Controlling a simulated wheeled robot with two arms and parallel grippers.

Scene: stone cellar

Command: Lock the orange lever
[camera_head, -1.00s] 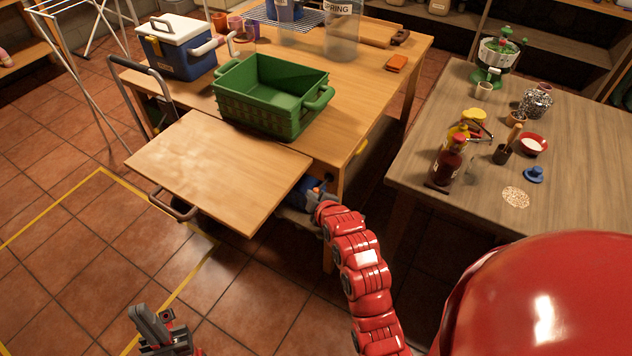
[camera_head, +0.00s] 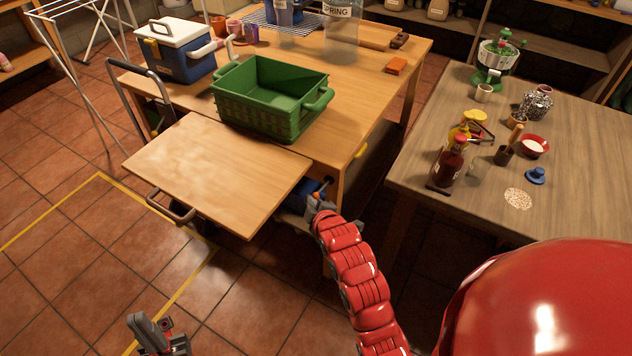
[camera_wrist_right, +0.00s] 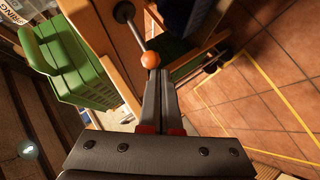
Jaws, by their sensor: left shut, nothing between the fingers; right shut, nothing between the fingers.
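The lever is a thin metal rod with an orange ball knob (camera_wrist_right: 151,60); the rod runs up to a dark round pivot on a wooden face in the right wrist view. My right gripper (camera_wrist_right: 153,74) is shut and empty, its fingertips right at the knob; I cannot tell whether they touch it. In the head view my right gripper (camera_head: 318,203) is beside the right edge of the raised wooden leaf (camera_head: 215,175), where the lever is mostly hidden. My left gripper (camera_head: 150,328) is shut and empty, low at the front left over the floor.
A green crate (camera_head: 268,112) and a blue-white cooler (camera_head: 178,52) stand on the wooden table (camera_head: 375,85). A grey-brown table (camera_head: 570,190) with bottles and bowls stands at the right, a gap between. The tiled floor at left is open, with a yellow line.

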